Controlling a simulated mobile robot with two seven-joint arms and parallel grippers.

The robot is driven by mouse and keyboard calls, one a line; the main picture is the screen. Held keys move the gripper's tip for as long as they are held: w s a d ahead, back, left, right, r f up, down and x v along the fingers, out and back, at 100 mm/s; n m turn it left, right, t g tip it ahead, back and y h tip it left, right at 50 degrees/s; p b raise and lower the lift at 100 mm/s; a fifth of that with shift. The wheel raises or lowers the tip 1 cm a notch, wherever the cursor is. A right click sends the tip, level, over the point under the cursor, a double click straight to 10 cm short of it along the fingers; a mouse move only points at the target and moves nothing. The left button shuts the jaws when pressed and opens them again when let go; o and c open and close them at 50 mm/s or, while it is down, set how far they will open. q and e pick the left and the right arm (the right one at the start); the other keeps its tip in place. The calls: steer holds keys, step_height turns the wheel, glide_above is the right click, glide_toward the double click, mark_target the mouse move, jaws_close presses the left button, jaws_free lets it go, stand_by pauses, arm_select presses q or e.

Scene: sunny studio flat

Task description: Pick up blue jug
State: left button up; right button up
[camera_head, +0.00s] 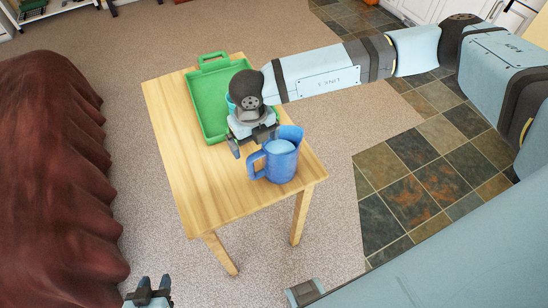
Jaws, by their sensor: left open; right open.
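The blue jug (281,163) stands upright near the front right corner of a small wooden table, with its handle towards the left. My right gripper (252,144) is open just behind and to the left of the jug, close to its rim and above its handle. No jaw is seen closed around the jug, and I cannot tell whether a finger touches it. My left gripper (149,291) is open and empty at the bottom edge of the view, well away from the table.
A green tray (204,104) lies on the wooden table (188,182) behind my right gripper, partly hidden by my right wrist. The table's left and front parts are bare. A dark red sofa (48,180) stands on the left. Carpet and slate tiles surround the table.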

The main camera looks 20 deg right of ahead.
mark_target(256, 153)
step_height(256, 153, down, 7)
steer(key=shift+s+d+r+p, duration=0.1)
steer(key=shift+r+p, duration=0.05)
steer(key=shift+p, duration=0.65)
steer(key=shift+f, duration=0.4)
steer(key=shift+c, duration=0.3)
steer(key=c, duration=1.5)
jaws_close()
steer(key=shift+r, duration=0.1)
